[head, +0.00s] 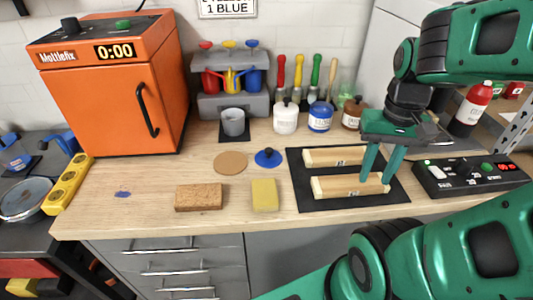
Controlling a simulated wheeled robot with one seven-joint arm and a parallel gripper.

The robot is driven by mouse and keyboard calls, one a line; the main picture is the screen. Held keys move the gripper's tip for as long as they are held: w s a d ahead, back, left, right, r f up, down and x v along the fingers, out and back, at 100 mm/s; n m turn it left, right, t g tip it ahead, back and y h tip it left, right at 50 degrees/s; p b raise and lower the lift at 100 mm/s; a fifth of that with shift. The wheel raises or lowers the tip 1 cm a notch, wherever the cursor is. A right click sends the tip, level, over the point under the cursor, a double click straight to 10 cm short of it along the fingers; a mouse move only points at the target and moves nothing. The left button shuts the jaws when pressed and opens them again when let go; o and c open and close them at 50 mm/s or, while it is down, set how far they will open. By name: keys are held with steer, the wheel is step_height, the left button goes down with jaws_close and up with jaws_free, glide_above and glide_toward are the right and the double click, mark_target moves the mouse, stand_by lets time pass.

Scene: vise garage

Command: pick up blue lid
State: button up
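The blue lid (269,157) is a small blue disc with a dark knob on top. It lies on the wooden worktop, between a round tan disc and a black mat. My gripper (377,181) is to the right of the lid, pointing down over the black mat. Its two green fingers are spread apart, near the right end of the front wooden block (338,186). I cannot tell whether they touch the block. Nothing covers the lid.
A black mat (303,203) carries two wooden blocks. A tan disc (230,162), a brown block (198,197) and a yellow sponge (264,195) lie around the lid. Jars, including a white one (285,118), stand behind. An orange cabinet (108,90) stands left; a control box (470,174) sits right.

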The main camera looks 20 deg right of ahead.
steer(key=o, duration=0.4)
steer(key=shift+r, duration=0.1)
steer(key=o, duration=0.5)
steer(key=shift+s+a+r+n, duration=0.15)
steer(key=shift+r+n, duration=0.2)
steer(key=shift+n, duration=0.05)
steer(key=w+n, duration=0.1)
steer(key=w+r+n, duration=0.1)
steer(key=w, duration=0.1)
steer(key=w+n, duration=0.2)
steer(key=shift+w+a+r, duration=0.25)
steer(key=shift+a+r, duration=0.05)
steer(key=shift+r, duration=0.05)
steer(key=w+a+r+n, duration=0.2)
steer(key=w+a+n, duration=0.35)
steer(key=w, duration=0.25)
steer(key=n, duration=1.1)
glide_above(268, 148)
steer(key=f, duration=0.3)
steer(key=shift+s+f+m, duration=0.25)
steer(key=shift+f, duration=0.15)
steer(key=shift+w+f, duration=0.15)
steer(key=shift+f, duration=2.9)
